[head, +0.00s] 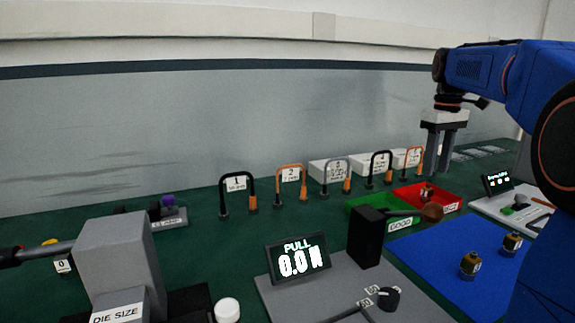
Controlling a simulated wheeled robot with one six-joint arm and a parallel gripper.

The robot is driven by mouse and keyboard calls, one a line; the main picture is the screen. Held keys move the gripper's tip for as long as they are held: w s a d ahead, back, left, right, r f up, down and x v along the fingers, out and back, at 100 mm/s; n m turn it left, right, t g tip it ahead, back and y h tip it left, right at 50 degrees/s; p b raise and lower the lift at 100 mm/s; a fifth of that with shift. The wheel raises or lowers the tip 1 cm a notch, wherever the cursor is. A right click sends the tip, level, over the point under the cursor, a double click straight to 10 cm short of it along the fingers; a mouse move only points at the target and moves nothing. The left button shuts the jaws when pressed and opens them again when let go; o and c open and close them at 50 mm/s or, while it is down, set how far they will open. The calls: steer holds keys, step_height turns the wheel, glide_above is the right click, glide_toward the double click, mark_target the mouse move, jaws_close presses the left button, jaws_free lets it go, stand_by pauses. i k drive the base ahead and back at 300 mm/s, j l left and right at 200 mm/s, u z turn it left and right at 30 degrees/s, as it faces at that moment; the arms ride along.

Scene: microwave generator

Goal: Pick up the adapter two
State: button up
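Several arch-shaped pieces with number tags stand in a row on the green bench top. The one tagged 2 (291,184), which I take as adapter two, is an upright orange arch with a white label, second from the left. My gripper (439,164) is at the upper right, pointing down, well to the right of adapter two and apart from it. Its two dark fingers look parted, with nothing seen between them.
The black arch tagged 1 (237,194) stands left of adapter two, and a grey arch (336,177) stands right. A green tray (366,202), a red tray (447,205) and a PULL display (298,260) are nearer. Bare bench lies before adapter two.

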mark_target(512, 242)
steer(key=k, duration=0.95)
